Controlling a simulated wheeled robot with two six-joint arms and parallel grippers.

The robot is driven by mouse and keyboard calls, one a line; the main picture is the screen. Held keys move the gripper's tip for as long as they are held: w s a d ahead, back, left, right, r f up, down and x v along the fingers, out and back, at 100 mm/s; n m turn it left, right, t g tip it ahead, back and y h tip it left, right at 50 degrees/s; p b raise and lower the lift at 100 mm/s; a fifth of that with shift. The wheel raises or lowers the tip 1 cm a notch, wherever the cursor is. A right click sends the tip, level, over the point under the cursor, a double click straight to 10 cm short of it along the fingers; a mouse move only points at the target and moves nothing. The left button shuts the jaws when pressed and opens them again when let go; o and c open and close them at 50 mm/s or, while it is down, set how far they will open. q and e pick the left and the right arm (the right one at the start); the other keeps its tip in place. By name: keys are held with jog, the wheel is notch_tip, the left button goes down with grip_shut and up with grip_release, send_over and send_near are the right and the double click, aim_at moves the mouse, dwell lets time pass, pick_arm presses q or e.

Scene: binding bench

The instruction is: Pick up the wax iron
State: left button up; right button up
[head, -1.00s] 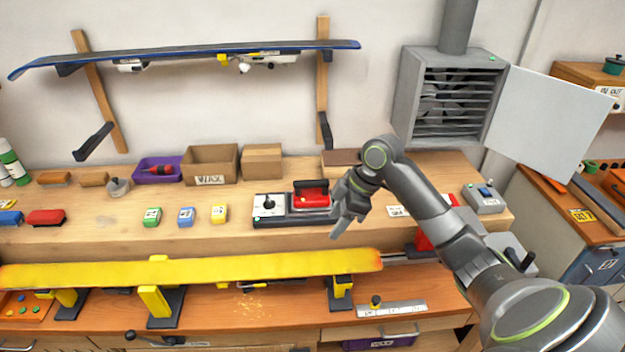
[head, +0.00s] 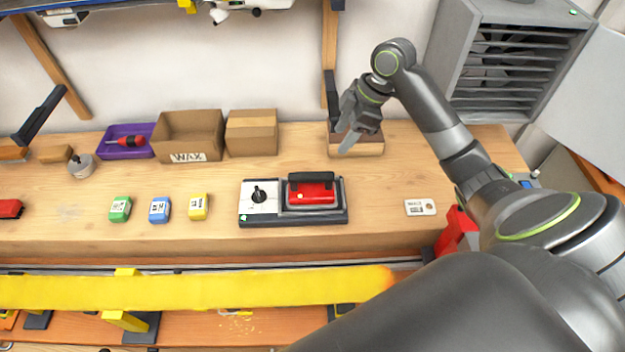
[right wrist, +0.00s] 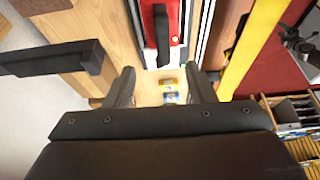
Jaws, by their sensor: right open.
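The wax iron (head: 312,194), red with a black handle on top, sits in its dark holder (head: 318,219) beside a white control panel with a black knob. It also shows in the right wrist view (right wrist: 160,30), beyond my fingers. My right gripper (head: 346,138) is open and empty, apart from the iron. In the head view it appears above and right of the iron, in front of a wooden block. In the right wrist view its two fingers (right wrist: 160,88) stand apart with nothing between them. My left gripper is not in view.
Green (head: 120,208), blue (head: 159,209) and yellow (head: 198,206) wax blocks stand left of the holder. Cardboard boxes (head: 188,134) and a purple tray (head: 112,142) are behind. A yellow ski (head: 200,290) lies in front. Bench right of the holder is mostly clear.

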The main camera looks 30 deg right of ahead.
send_near(312, 174)
jog(key=shift+s+d+f, duration=0.15)
jog(key=shift+s+f, duration=0.2)
jog(key=shift+f, duration=0.1)
jog(key=x, duration=0.4)
jog(key=shift+w+d+f, duration=0.2)
jog(key=shift+w+d, duration=0.05)
jog(key=shift+w, duration=0.05)
jog(key=shift+a+f, duration=0.15)
jog(key=shift+f, duration=0.15)
jog(key=b+x, duration=0.2)
jog(key=a+b+x, duration=0.1)
jog(key=b+x, duration=0.2)
jog(key=shift+w+r, duration=0.1)
jog(key=shift+w, duration=0.1)
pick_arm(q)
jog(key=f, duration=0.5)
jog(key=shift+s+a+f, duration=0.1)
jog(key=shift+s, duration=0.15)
pick_arm(e)
jog(key=shift+r, duration=0.1)
jog(key=shift+c, duration=0.3)
grip_shut()
